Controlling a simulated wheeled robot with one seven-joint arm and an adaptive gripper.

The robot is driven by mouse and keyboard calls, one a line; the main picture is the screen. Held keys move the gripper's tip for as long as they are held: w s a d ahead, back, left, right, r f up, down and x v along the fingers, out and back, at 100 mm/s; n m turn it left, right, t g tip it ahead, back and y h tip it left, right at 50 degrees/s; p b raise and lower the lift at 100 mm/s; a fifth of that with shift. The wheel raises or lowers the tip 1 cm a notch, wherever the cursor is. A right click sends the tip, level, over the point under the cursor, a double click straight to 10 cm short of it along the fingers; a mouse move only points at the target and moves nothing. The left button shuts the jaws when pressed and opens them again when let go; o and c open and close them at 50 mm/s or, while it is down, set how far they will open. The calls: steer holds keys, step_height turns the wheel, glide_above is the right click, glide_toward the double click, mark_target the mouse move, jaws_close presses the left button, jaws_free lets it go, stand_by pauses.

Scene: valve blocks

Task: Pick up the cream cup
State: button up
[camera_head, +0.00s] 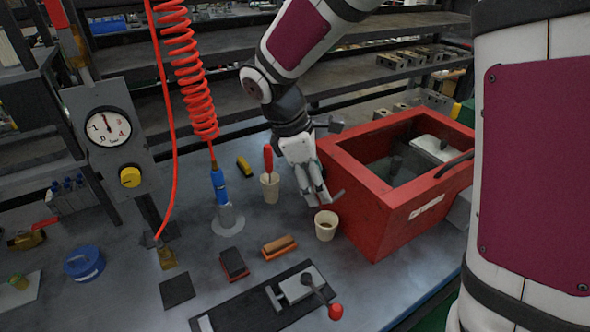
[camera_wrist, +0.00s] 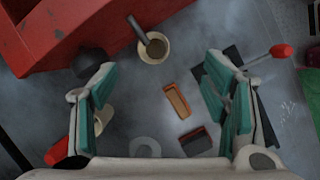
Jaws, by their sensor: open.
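A small cream cup (camera_head: 326,226) stands on the grey bench beside the front left corner of the red box. It also shows in the wrist view (camera_wrist: 154,53), top centre, with a brown inside and a dark grey stick at its rim. A second cream cup (camera_head: 270,189) stands farther back to the left and holds a red-handled tool (camera_head: 268,158). In the wrist view my left finger partly hides this second cup (camera_wrist: 104,116). My gripper (camera_head: 316,198) is open and empty, pointing down above the bench near the first cup. In the wrist view the first cup lies beyond the fingertips (camera_wrist: 160,66).
The red box (camera_head: 365,215) stands close right of the first cup. An orange block (camera_head: 279,247), a dark block (camera_head: 234,264) and a red-knobbed lever clamp (camera_head: 299,288) lie in front. A blue tool (camera_head: 219,187) hangs on a red coiled hose (camera_head: 182,70) to the left.

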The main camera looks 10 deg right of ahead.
step_height(320, 180, down, 4)
steer(key=w+a+n, duration=0.1)
steer(key=w+n, duration=0.1)
steer(key=b, duration=0.1)
glide_toward(327, 222)
steer(key=d+f, duration=0.1)
steer(key=f, duration=0.1)
steer(key=s+f, duration=0.1)
steer(key=f, duration=0.2)
steer(key=s+d+f, duration=0.1)
steer(key=f, duration=0.1)
steer(key=shift+d+f, duration=0.15)
steer(key=shift+d, duration=0.15)
steer(key=c, duration=1.4)
steer(key=shift+o, duration=0.2)
steer(key=shift+r, duration=0.35)
